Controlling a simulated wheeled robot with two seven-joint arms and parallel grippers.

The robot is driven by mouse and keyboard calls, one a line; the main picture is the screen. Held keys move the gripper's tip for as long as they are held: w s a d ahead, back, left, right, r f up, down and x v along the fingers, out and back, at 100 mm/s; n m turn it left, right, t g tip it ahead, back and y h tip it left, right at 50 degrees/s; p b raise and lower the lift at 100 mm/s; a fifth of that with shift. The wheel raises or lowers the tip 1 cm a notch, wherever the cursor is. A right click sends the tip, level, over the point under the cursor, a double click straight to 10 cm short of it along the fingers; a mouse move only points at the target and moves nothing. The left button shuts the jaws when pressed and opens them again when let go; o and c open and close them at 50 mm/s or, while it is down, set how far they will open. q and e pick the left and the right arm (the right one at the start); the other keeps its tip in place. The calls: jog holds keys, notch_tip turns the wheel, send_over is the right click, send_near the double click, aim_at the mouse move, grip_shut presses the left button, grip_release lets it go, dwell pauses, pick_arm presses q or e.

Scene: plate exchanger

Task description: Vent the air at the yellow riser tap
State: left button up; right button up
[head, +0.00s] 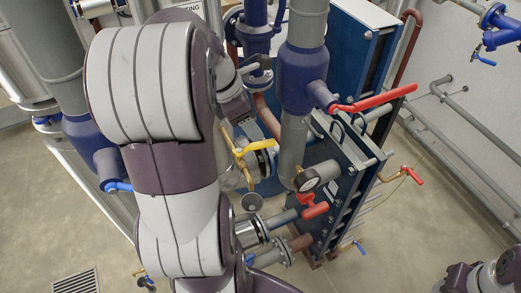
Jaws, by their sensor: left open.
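The yellow tap handle (259,146) sits on a thin brass fitting beside the grey riser pipe, near the middle of the head view. It points to the right and slightly up. A small round cup or gauge (252,202) shows just below it. My left gripper (258,76) is above the yellow handle, apart from it, next to the blue valve body. It is open and seems empty; my wrist and arm hide part of it. My right gripper is out of view; only part of that arm shows at the bottom right.
A red lever (372,101) on a blue valve sticks out right of the riser. The dark plate exchanger (345,185) is to the right. Open floor (435,235) lies beyond it.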

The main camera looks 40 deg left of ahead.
aim_at(264, 142)
pick_arm(q)
jog(key=b+x, duration=0.2)
jog(key=x, duration=0.2)
jog(key=shift+f+b, duration=0.3)
jog(key=shift+d+p, duration=0.2)
jog(key=shift+p, duration=0.55)
jog(key=shift+w+f, duration=0.25)
jog(key=shift+f, duration=0.3)
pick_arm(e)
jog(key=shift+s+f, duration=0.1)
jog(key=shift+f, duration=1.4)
pick_arm(q)
grip_shut()
jog(key=shift+d, duration=0.1)
